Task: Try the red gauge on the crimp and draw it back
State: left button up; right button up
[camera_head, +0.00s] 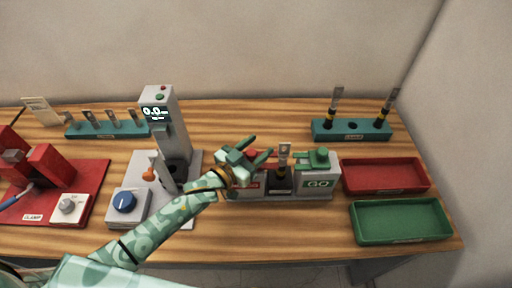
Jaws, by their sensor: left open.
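The red gauge (260,153) shows only in part, at the left of the grey gauge stand (310,190). My left gripper (258,149) is open at the red gauge, with its fingers on either side of it in the picture. I cannot tell whether they touch it. The crimp (285,150) is a metal lug on a dark and yellow body, upright in the middle of the stand, just right of the gripper. The green gauge (319,157) sits on the right block marked GO. The left block is mostly hidden by my gripper. My right gripper is not in view.
A red tray (424,188) and a green tray (444,236) lie empty at right. A teal rack (351,138) holds two upright parts behind. A grey device with a display (155,113), a teal lug rack (75,131) and a red clamp station (88,184) stand at left.

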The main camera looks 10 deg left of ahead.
pick_arm(q)
jog(key=shift+s, duration=0.1)
jog(key=shift+c, duration=0.5)
grip_shut()
jog(key=shift+s+a+r+p, duration=0.15)
jog(key=shift+a+p, duration=0.4)
jog(key=shift+a, duration=0.6)
jog(key=shift+o, duration=0.5)
grip_release()
jog(key=shift+a, duration=0.2)
jog(key=shift+s, duration=0.1)
